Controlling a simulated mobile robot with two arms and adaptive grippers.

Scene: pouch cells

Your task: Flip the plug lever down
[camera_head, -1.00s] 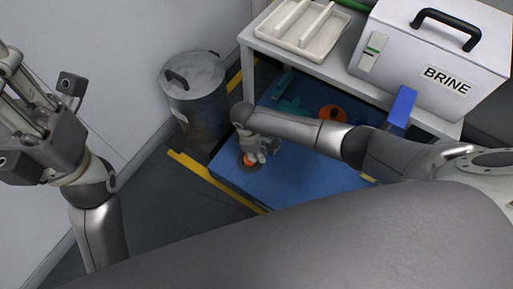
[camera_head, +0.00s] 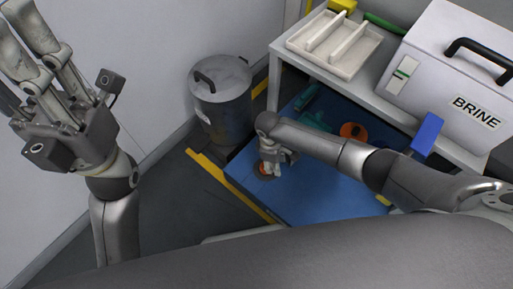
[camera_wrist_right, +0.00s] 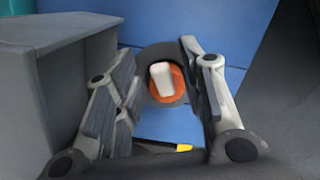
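The plug shows in the right wrist view as an orange disc (camera_wrist_right: 180,88) on a dark round base on the blue surface, with a pale lever (camera_wrist_right: 162,78) across it. In the head view the orange disc (camera_head: 265,169) shows just under my right gripper (camera_head: 271,160). In the wrist view, the fingers of my right gripper (camera_wrist_right: 165,98) stand apart on both sides of the plug, with visible gaps to the lever. Whether they touch the blue surface cannot be told. My left gripper (camera_head: 42,70) is open and empty, raised at the far left.
The blue top (camera_head: 315,195) also carries teal parts (camera_head: 314,121) and another orange round part (camera_head: 352,131). A white shelf (camera_head: 297,61) with a divided tray (camera_head: 335,40) and the BRINE box (camera_head: 451,85) stands behind. A grey lidded bin (camera_head: 222,98) is left of it.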

